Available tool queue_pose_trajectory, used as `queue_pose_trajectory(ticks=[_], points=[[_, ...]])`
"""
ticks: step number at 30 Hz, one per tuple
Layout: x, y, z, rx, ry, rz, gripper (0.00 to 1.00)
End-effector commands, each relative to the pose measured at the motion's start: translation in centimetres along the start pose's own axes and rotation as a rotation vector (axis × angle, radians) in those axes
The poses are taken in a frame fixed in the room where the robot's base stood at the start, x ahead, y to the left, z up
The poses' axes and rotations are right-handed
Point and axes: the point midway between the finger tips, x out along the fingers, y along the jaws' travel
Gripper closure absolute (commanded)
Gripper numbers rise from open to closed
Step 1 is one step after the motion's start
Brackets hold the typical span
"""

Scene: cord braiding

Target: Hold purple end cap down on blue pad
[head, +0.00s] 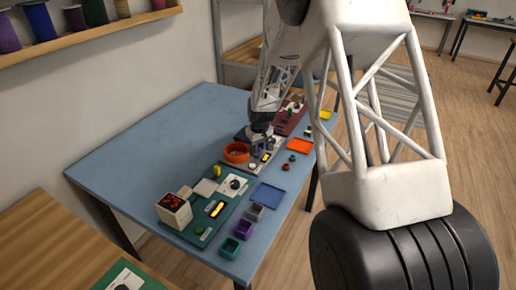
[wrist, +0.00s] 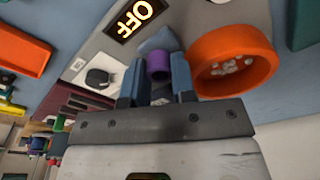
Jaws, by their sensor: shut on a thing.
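The purple end cap (wrist: 158,65) sits between the two fingers of my gripper (wrist: 157,74) in the wrist view. The fingers are shut on it, one on each side. The blue pad (wrist: 160,39) shows just beyond the cap and partly behind it. The cap overlaps the pad's near edge in this view; whether it presses on it cannot be told. In the head view my gripper (head: 262,142) is low over the far part of the blue table, and the cap is too small or hidden there.
An orange bowl (wrist: 267,60) with pale bits inside stands close beside the gripper; it also shows in the head view (head: 236,160). A lit OFF sign (wrist: 135,17) is nearby. An orange tray (head: 299,146), a blue tray (head: 267,196) and a green board (head: 180,236) lie around.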

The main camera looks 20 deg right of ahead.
Motion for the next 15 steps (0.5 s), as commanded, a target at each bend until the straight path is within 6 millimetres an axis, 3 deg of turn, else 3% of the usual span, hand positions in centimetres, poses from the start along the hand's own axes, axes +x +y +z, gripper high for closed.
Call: queue_pose_trajectory(ticks=[15], points=[[-3.0,0.0,-0.4,0.0,0.002,0.001,0.97]])
